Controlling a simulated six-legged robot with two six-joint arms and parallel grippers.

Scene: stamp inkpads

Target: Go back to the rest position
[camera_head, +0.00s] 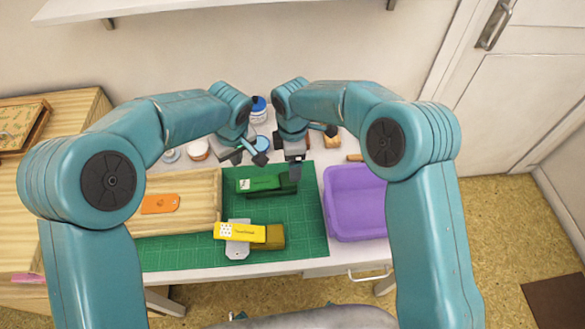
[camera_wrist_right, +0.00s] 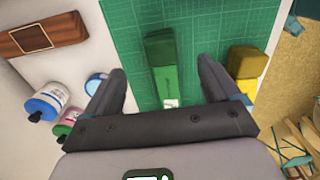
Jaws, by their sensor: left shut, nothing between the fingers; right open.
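My left gripper (camera_head: 249,153) hangs over the back of the table, shut with nothing in it. My right gripper (camera_head: 294,175) is beside it, over the back edge of the green mat (camera_head: 190,253). In the right wrist view, the fingers of my right gripper (camera_wrist_right: 163,78) are spread wide. A green inkpad box (camera_head: 262,185) lies on the mat below the right gripper. In the right wrist view, the green box (camera_wrist_right: 161,60) shows between the fingers but lower down, not held. A yellow inkpad box (camera_head: 240,233) lies nearer the front, across a grey plate (camera_head: 238,250).
A purple bin (camera_head: 355,200) stands at the right of the table. A wooden tray (camera_head: 218,200) with an orange tag (camera_head: 160,203) is at the left. Jars, including a blue-lidded one (camera_head: 258,105), stand at the back near both grippers. A wooden cabinet (camera_head: 70,102) adjoins the left.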

